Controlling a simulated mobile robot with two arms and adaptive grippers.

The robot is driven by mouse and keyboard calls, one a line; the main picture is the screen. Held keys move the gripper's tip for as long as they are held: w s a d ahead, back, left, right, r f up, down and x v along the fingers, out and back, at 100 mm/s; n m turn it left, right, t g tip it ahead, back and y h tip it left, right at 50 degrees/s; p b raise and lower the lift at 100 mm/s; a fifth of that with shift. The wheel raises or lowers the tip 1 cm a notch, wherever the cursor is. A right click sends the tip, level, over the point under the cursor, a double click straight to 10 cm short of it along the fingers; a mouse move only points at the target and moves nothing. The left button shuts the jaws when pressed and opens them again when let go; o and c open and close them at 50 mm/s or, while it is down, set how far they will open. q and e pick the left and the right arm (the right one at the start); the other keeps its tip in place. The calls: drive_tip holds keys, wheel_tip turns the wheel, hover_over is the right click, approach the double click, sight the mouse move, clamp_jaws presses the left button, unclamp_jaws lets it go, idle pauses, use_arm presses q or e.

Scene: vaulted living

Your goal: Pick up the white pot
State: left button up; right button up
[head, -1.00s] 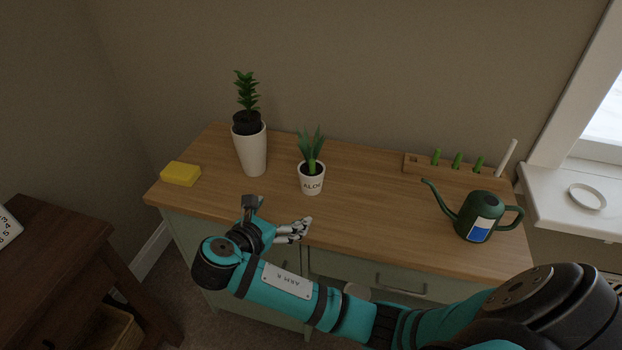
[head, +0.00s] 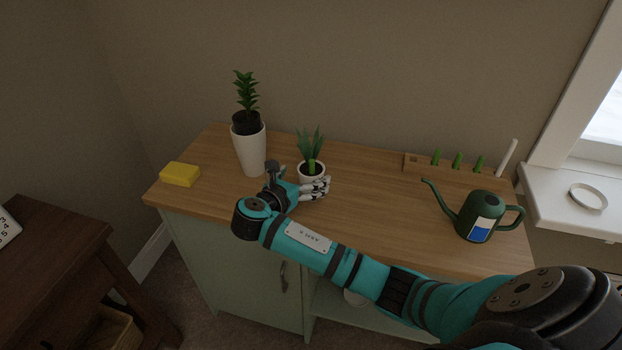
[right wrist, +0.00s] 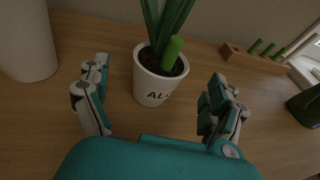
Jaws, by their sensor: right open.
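A small white pot (right wrist: 152,88) lettered "ALOE" holds a green aloe plant and stands upright on the wooden cabinet top. In the head view, this white pot (head: 311,170) is partly hidden by my right gripper (head: 298,180). My right gripper is open and empty, low over the top on the near side of the pot. In the right wrist view, the fingers of the right gripper (right wrist: 158,76) are spread to the left and right of the pot, with gaps on both sides. My left gripper is not in view.
A taller white planter (head: 252,152) with a leafy plant stands left of the pot. A yellow block (head: 180,174) lies at the left end. A green watering can (head: 478,217) and a wooden rack (head: 443,170) are at the right. The wood between pot and can is clear.

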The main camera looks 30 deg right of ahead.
sight(311, 172)
drive_tip(key=x, duration=0.5)
drive_tip(key=shift+a, duration=0.1)
drive_tip(key=c, duration=1.6)
drive_tip(key=shift+o, duration=0.2)
drive_tip(key=shift+r, duration=0.15)
